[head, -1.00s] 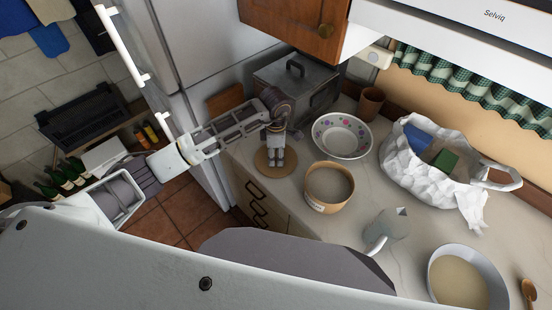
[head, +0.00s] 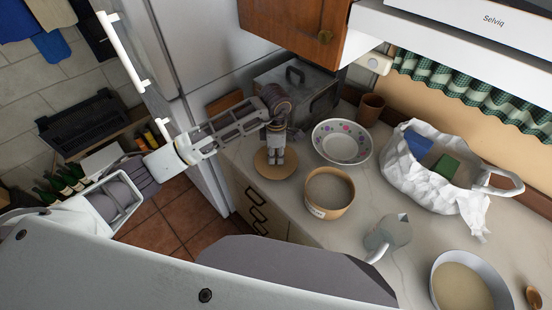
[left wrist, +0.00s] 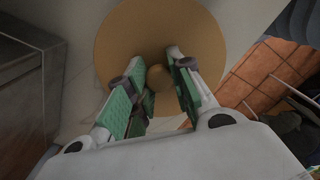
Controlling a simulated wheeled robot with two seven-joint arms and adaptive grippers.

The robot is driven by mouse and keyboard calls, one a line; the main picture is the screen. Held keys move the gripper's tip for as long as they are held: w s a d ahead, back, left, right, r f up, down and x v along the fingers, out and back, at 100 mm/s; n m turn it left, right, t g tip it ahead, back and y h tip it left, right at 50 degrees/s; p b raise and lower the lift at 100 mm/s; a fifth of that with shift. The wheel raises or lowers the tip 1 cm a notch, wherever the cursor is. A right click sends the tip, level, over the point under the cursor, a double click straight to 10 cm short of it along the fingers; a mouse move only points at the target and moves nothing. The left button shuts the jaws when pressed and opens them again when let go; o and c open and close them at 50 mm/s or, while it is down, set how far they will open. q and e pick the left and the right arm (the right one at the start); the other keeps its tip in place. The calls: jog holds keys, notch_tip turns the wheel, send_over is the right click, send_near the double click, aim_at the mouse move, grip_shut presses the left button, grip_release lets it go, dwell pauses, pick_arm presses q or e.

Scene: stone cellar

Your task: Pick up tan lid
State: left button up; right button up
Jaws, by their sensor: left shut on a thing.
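The tan lid (head: 276,175) is a flat round disc with a small knob, near the counter's left edge. My left gripper (head: 275,157) points down over its middle and is shut on the lid. In the left wrist view the lid (left wrist: 120,40) fills the top middle, and the green-padded fingers (left wrist: 160,75) reach to its knob. I cannot tell whether the lid touches the counter or hangs just above it. My right gripper is not in view.
An open tan canister (head: 330,212) stands right of the lid, with a flowered bowl (head: 342,160) behind. A grey box-shaped appliance (head: 322,98) is at the back. A grey jug (head: 385,236) and a white bag (head: 400,180) stand to the right.

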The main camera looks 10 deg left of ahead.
aim_at(276, 155)
pick_arm(q)
jog(key=shift+r+b, duration=0.65)
jog(key=shift+r, duration=3.05)
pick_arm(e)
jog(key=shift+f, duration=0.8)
pick_arm(q)
jog(key=shift+r, duration=0.1)
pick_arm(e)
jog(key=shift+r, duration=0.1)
